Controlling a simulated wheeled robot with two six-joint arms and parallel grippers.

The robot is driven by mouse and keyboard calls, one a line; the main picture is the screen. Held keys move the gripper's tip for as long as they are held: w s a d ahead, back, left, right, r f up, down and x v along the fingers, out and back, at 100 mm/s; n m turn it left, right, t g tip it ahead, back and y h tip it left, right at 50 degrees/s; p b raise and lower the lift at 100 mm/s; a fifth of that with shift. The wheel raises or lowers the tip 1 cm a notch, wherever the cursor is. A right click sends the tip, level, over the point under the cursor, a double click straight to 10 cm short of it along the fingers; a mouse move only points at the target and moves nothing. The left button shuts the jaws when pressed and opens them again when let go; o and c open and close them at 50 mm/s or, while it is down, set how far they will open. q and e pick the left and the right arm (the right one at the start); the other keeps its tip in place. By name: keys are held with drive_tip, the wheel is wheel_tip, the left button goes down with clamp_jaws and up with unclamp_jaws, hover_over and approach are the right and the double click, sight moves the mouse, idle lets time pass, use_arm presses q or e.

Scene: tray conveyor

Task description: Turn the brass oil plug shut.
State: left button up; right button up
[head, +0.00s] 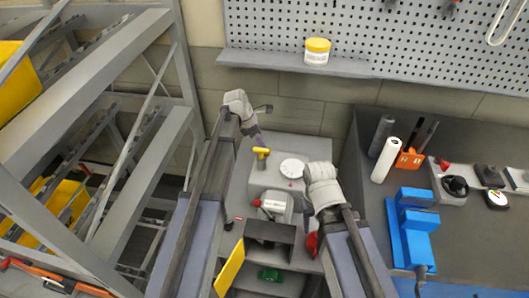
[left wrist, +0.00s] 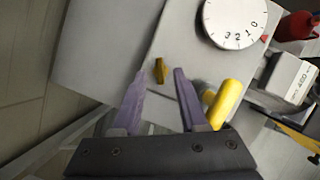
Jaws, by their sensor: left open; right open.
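The brass oil plug (left wrist: 160,70) shows in the left wrist view as a small, dark yellow tab on a light grey panel. Its long side runs nearly straight up the picture. My left gripper (left wrist: 160,76) is open, with one purple finger on each side of the plug and a gap on both sides. I cannot tell the remaining distance to the panel. In the head view my left gripper (head: 258,136) is above the grey bench unit, and I cannot make out the plug there. My right gripper (head: 322,188) is open and empty, right of the dial.
A yellow T-handle (head: 261,152) stands close to my left gripper; it also shows in the left wrist view (left wrist: 224,104), right of the fingers. A white numbered dial (head: 292,168) is beside it. Shelving (head: 150,130) stands left, a dark worktop (head: 460,240) right.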

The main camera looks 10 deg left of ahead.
use_arm(q)
drive_tip(key=shift+b+x, duration=0.55)
drive_tip(key=shift+x, duration=0.5)
drive_tip(key=shift+c, duration=0.3)
clamp_jaws()
